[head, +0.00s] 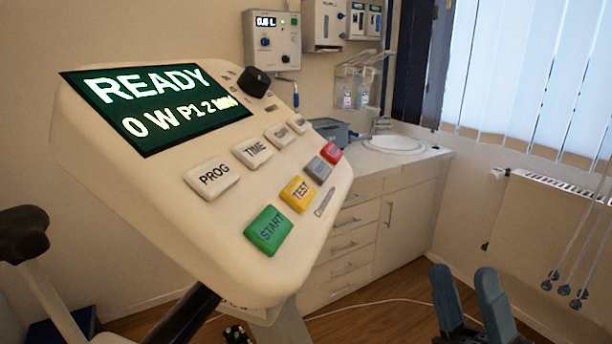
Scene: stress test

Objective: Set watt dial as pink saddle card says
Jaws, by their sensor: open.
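A cream console (300,245) fills the left and middle of the head view. Its green screen (155,105) reads "READY" and "0 W P1 2 MIN". A black round dial (255,81) sits at the console's upper edge, right of the screen; small marks near it are too small to read. No pink card shows in this view. My gripper (463,275) is at the bottom right, its two blue-grey fingers pointing up and apart, with nothing between them. It is well to the right of and below the console and dial.
Console keys include a green START button (269,231), yellow TEST button (298,194), red button (329,152) and white PROG key (212,177). A black padded part (22,235) stands at far left. Behind are a sink cabinet (405,205) and radiator (550,235). A cable crosses the floor.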

